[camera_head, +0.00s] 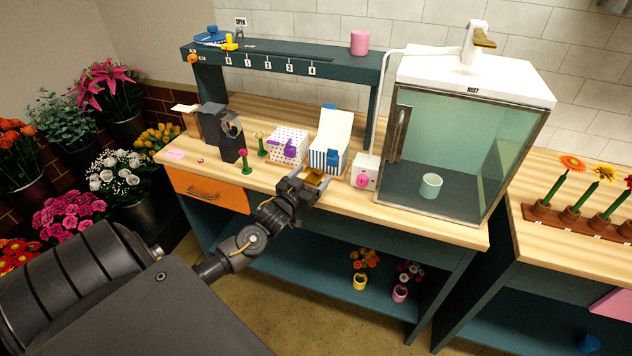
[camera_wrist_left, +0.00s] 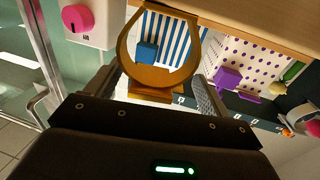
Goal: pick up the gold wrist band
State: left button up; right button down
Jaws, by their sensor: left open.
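The gold wrist band (camera_head: 315,177) sits near the front edge of the wooden bench top, in front of the blue-striped box. In the left wrist view the band (camera_wrist_left: 160,80) is an upright rounded loop with a gold piece at its near end. My left gripper (camera_head: 302,182) is open at the bench's front edge. In the left wrist view its two fingers (camera_wrist_left: 155,96) stand on either side of the band's near end, with visible gaps. Whether a finger touches the band cannot be told. My right gripper is in neither view.
Behind stand the striped box (camera_head: 330,142) and a polka-dot box (camera_head: 288,145) with a purple bow. A white box with a pink knob (camera_head: 364,173) is close on the right, beside the glass mist cabinet (camera_head: 465,150). Small flowers (camera_head: 243,160) stand left.

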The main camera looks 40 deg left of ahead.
pick_arm(q)
jog(key=shift+w, duration=0.2)
jog(key=shift+s, duration=0.1)
jog(key=shift+c, duration=0.8)
jog(key=c, duration=1)
